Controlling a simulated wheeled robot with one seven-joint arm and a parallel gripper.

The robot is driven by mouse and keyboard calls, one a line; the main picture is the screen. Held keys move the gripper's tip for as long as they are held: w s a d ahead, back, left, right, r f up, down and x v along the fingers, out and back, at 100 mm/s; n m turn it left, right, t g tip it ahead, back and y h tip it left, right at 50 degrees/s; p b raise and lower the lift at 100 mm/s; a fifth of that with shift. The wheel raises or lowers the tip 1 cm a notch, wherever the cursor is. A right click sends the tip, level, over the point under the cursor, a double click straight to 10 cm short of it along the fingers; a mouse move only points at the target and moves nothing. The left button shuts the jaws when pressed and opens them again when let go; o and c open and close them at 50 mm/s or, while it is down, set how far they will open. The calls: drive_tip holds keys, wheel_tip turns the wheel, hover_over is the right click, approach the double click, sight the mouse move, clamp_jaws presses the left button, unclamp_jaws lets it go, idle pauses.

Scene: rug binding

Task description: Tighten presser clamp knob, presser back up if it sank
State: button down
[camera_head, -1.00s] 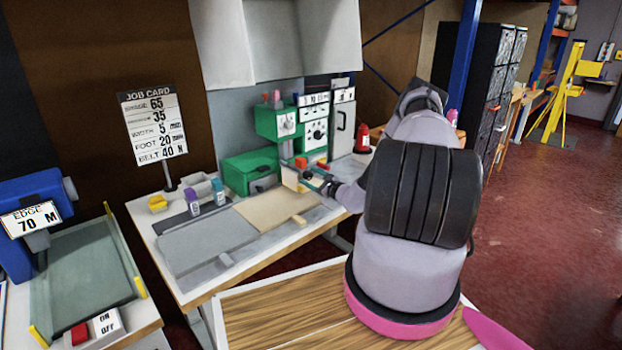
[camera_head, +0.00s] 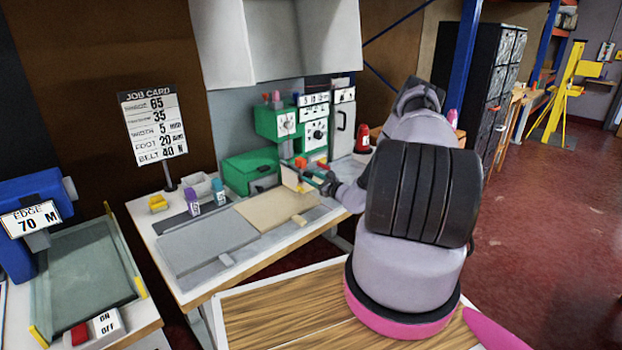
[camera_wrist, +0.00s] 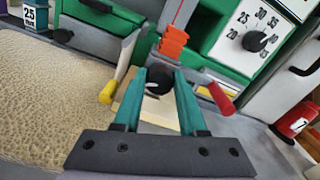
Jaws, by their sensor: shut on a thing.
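A round black knob (camera_wrist: 158,82) shows between the teal fingers of my gripper (camera_wrist: 160,82) in the wrist view, and the fingers are shut on it. A pale plate (camera_wrist: 150,108) lies behind and below it. An orange ribbed piece (camera_wrist: 173,44) stands just above the knob on the green machine. In the head view my gripper (camera_head: 318,178) reaches the front of the green sewing machine (camera_head: 278,122). Whether the presser has sunk I cannot tell.
A yellow-tipped lever (camera_wrist: 108,92) and a red-tipped lever (camera_wrist: 222,99) flank the fingers closely. A dial (camera_wrist: 255,41) is at upper right. A tan rug piece (camera_head: 277,209) lies on the table. A red bottle (camera_head: 362,138) stands right of the machine.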

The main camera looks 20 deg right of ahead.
drive_tip(key=m, duration=0.5)
drive_tip(key=shift+m, duration=0.3)
drive_tip(key=m, duration=0.5)
drive_tip(key=shift+d, duration=0.15)
drive_tip(key=m, duration=0.5)
drive_tip(key=shift+f+m, duration=0.1)
drive_tip(key=shift+m, duration=0.3)
drive_tip(key=m, duration=0.5)
drive_tip(key=shift+d, duration=0.1)
drive_tip(key=shift+m, duration=0.3)
drive_tip(key=shift+c, duration=2.3)
unclamp_jaws()
drive_tip(key=v, duration=1)
drive_tip(key=shift+s+d, duration=0.15)
drive_tip(key=shift+s, duration=0.2)
